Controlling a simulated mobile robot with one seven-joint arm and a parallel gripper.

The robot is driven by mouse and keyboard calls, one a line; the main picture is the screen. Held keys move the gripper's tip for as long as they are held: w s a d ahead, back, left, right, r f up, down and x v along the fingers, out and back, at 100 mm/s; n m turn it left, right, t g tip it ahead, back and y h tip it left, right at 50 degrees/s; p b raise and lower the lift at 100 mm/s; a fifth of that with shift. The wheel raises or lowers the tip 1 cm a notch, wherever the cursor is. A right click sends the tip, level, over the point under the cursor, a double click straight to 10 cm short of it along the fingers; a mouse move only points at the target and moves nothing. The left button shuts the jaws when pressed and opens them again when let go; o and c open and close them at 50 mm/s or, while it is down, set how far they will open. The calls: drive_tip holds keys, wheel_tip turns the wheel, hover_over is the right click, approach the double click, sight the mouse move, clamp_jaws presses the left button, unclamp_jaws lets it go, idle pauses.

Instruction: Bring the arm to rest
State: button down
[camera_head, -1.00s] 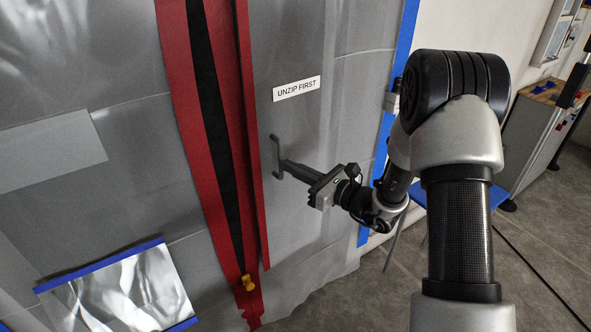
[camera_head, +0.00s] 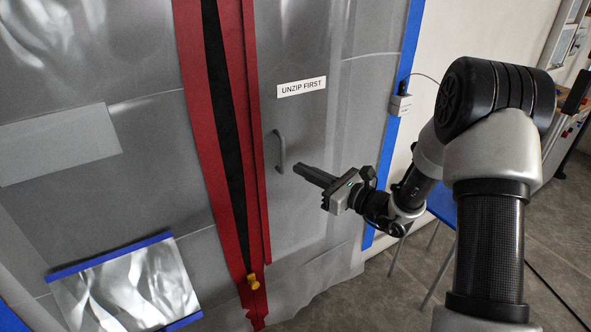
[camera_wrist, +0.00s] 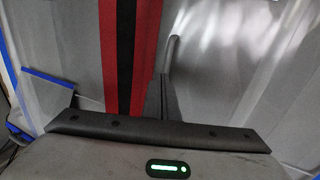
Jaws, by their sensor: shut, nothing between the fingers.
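My gripper (camera_head: 298,169) is shut and empty. It points left toward the grey plastic sheet wall, with its fingertips just right of the lower end of a grey handle (camera_head: 281,152). A small gap shows between them in the head view. My arm reaches in from the right, bent at the elbow. In the wrist view my gripper's closed fingers (camera_wrist: 164,90) point up toward the sheet, and the handle (camera_wrist: 174,48) shows beyond them, its lower part hidden.
A label (camera_head: 302,87) reads "UNZIP FIRST".

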drive_tip(key=s+v, duration=0.1)
drive_tip(key=v, duration=0.7)
drive_tip(key=s+a+r+n+g, duration=0.65)
drive_tip(key=s+n, duration=0.25)
drive_tip(key=s, duration=0.2)
drive_tip(key=s+d+n+g+h, duration=0.35)
drive_tip(key=s+n+h, duration=0.35)
drive_tip(key=s+n, duration=0.45)
drive_tip(key=s+d+r+n+t+h, duration=0.2)
drive_tip(key=d+r+h, duration=0.15)
drive_tip(key=d, duration=0.25)
drive_tip(key=s+d+r+n+t+h, duration=0.2)
drive_tip(key=d+n+t+h, duration=0.1)
drive_tip(key=d+h, duration=0.15)
wheel_tip(320, 180, up, 14)
drive_tip(key=d+p, duration=0.1)
drive_tip(key=p, duration=1.3)
drive_tip(key=shift+w+d+r+y, duration=0.15)
drive_tip(key=shift+d+r+y, duration=0.05)
drive_tip(key=shift+y, duration=0.1)
